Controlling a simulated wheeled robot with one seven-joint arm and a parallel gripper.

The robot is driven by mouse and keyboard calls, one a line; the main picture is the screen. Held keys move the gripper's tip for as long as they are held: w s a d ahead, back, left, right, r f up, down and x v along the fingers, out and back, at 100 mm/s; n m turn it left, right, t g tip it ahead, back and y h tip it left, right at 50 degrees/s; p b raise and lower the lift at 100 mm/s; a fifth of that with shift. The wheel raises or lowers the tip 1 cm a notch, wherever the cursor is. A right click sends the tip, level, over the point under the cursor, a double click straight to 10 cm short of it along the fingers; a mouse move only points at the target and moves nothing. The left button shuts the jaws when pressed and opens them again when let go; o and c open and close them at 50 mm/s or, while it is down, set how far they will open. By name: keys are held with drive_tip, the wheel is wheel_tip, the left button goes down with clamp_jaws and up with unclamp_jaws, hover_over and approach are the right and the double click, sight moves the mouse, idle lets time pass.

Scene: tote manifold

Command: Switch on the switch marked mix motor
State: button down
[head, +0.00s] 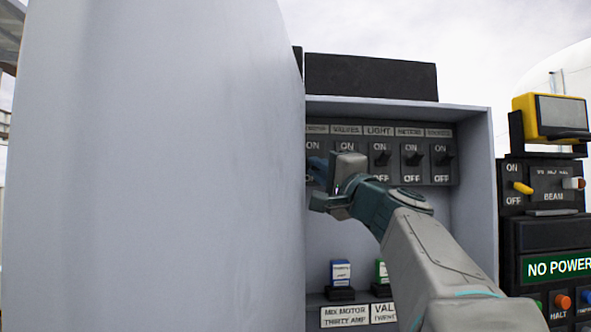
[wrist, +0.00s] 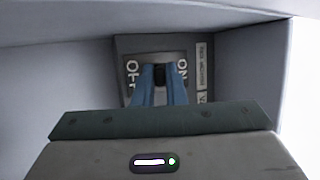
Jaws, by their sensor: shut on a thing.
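The switch panel (head: 382,153) is at the back of an open grey cabinet in the head view. Its leftmost switch has a label (head: 316,129) whose end looks like "MOTOR"; the door edge cuts off part of it. My gripper (head: 316,172) is at this leftmost switch and hides its lever in the head view. In the wrist view my gripper's blue fingers (wrist: 161,84) are shut on the black switch lever (wrist: 160,72). The view is turned, with OFF on the left and ON on the right. The lever sits between the two words; its exact tilt is unclear.
The large open cabinet door (head: 160,170) fills the left of the head view. Lower down are a blue-and-white fuse (head: 341,272) and a "MIX MOTOR THIRTY AMP" plate (head: 345,316). At right, a control box shows a "NO POWER" display (head: 557,268). My arm crosses the cabinet opening.

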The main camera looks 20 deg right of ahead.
drive_tip(key=shift+r, duration=0.15)
drive_tip(key=r+m+g+p, duration=0.1)
drive_tip(key=g+p, duration=0.1)
drive_tip(key=p, duration=0.3)
drive_tip(key=r+m+g+h+p, duration=0.1)
drive_tip(key=g+p, duration=0.1)
drive_tip(key=p, duration=0.3)
drive_tip(key=shift+s+p, duration=0.2)
drive_tip(key=shift+p, duration=0.15)
drive_tip(key=shift+r+m+g+h+p, duration=0.25)
drive_tip(key=shift+m+g+h, duration=0.2)
drive_tip(key=shift+g, duration=0.45)
drive_tip(key=shift+w+r+m+g, duration=0.1)
drive_tip(key=shift+r+m+g, duration=0.2)
drive_tip(key=shift+g, duration=0.6)
drive_tip(key=c, duration=1.5)
unclamp_jaws()
